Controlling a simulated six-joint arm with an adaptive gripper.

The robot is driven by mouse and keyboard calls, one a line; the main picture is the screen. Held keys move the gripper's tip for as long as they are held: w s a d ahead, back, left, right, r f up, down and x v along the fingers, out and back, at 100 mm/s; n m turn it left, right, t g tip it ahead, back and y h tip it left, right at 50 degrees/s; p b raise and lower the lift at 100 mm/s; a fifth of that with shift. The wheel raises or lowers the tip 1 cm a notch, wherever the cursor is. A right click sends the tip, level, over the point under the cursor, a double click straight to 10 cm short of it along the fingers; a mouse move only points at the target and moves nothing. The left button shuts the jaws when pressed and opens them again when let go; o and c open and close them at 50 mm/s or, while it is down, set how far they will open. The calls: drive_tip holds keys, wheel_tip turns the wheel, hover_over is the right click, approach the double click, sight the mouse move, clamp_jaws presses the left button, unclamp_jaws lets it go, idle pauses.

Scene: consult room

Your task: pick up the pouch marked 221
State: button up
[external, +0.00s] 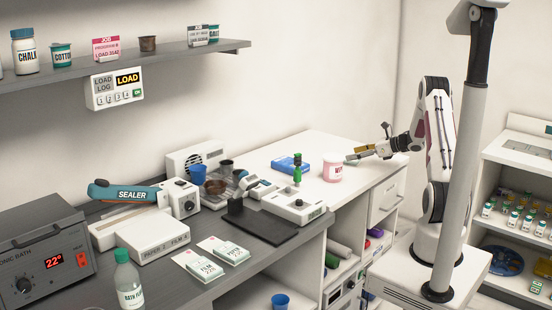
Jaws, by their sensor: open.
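I cannot read the number 221 on anything in the external view, so I cannot tell which thing is the marked pouch. A flat blue item (290,164) lies on the white counter (330,143); any marking on it is too small to read. My gripper (352,155) is open above the right part of that counter, pointing left. It is close to a white tub with a pink label (333,172), just above and to its right in the picture. I see nothing held between the fingers.
A small tabletop device with a green-topped post (297,203) stands left of the tub. The dark counter (170,288) holds a sealer (130,194), film packs (231,252) and a bottle (129,285). A wall shelf (120,66) hangs above. White counter behind the tub is clear.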

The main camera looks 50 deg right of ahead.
drive_tip(key=shift+w, duration=0.1)
drive_tip(key=shift+x, duration=2.55)
drive_tip(key=shift+a+f, duration=0.1)
drive_tip(key=c, duration=1)
